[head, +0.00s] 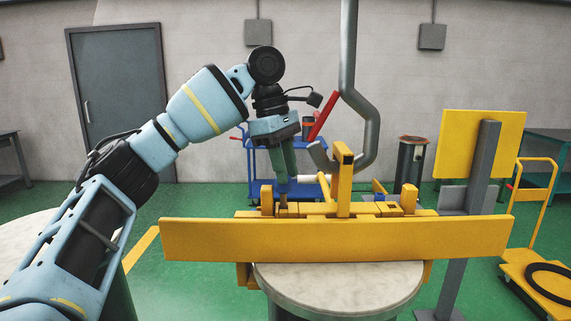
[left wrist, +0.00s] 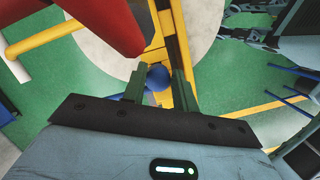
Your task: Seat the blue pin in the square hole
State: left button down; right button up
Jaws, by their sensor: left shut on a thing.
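My left gripper (head: 287,181) points down over the left part of the yellow fixture (head: 335,240). In the left wrist view the left gripper (left wrist: 159,88) is shut on the blue pin (left wrist: 158,77), whose round blue top shows between the two green fingers. The yellow fixture (left wrist: 178,45) runs beneath it there. In the head view the pin is mostly hidden by the fingers. I cannot make out the square hole, nor tell whether the pin's lower end touches the fixture. My right gripper is not in view.
A yellow upright (head: 343,180) stands on the fixture right of the gripper. A red handle (head: 322,116) and a bent grey pipe (head: 368,110) rise close by; the red part (left wrist: 105,25) is near the fingers. A round pale table (head: 340,285) is underneath.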

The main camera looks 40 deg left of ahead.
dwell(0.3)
pick_arm(q)
jog(key=c, duration=1)
grip_release()
jog(key=shift+f, duration=0.1)
jog(key=shift+v, duration=3.55)
